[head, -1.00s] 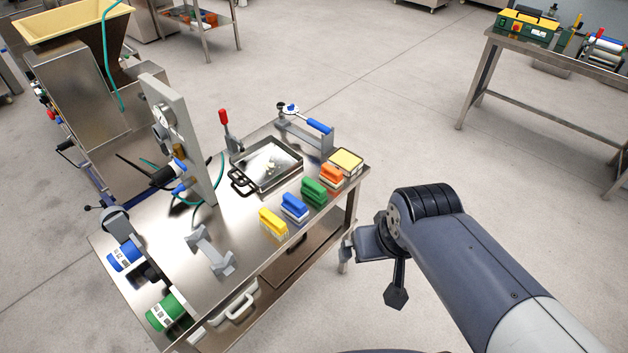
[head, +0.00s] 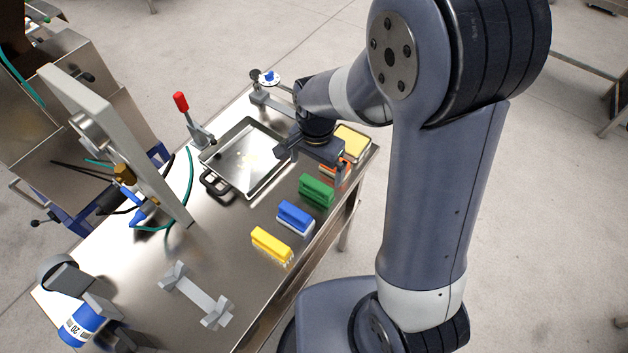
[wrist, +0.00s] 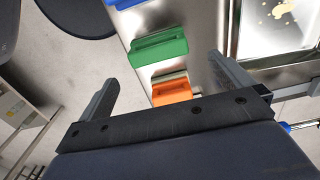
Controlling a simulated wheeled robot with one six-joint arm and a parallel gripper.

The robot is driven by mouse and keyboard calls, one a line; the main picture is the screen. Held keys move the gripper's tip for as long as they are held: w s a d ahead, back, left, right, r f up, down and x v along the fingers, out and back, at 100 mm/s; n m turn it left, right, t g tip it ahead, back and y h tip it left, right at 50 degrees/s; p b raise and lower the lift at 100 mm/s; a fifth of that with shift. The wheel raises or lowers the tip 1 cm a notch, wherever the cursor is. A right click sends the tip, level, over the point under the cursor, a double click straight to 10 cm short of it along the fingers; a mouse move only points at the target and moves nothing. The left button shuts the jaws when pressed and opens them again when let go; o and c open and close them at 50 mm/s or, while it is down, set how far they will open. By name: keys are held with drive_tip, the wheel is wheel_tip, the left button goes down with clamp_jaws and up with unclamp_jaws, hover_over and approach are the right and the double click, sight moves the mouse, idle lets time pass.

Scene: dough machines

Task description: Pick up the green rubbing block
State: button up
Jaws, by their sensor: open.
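The green rubbing block (head: 316,191) stands on the steel table, between the blue block and the orange block. It also shows in the wrist view (wrist: 159,47), just beyond the fingertips. My gripper (head: 311,163) is above the table at the orange block, partly covering it in the head view. In the wrist view my gripper (wrist: 163,72) is open, its two fingers spread wide. The orange block (wrist: 171,92) lies between the fingers in that picture, and nothing is held. Whether a finger touches the orange block cannot be told.
A blue block (head: 295,217) and a yellow block (head: 271,244) stand in the same row towards the front. A yellow-topped box (head: 352,140) is at the far corner. A steel tray (head: 232,183) lies left of the row. Bare tabletop (head: 222,235) is left of the yellow block.

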sight(316, 183)
drive_tip(key=shift+s+f+p, duration=0.15)
drive_tip(key=shift+f+p, duration=0.4)
drive_tip(key=shift+f, duration=4.1)
drive_tip(key=c, duration=0.8)
drive_tip(key=shift+c, duration=0.2)
drive_tip(key=shift+r, duration=0.15)
wheel_tip(316, 183, up, 10)
drive_tip(key=shift+f+b, duration=0.1)
drive_tip(key=shift+b, duration=0.25)
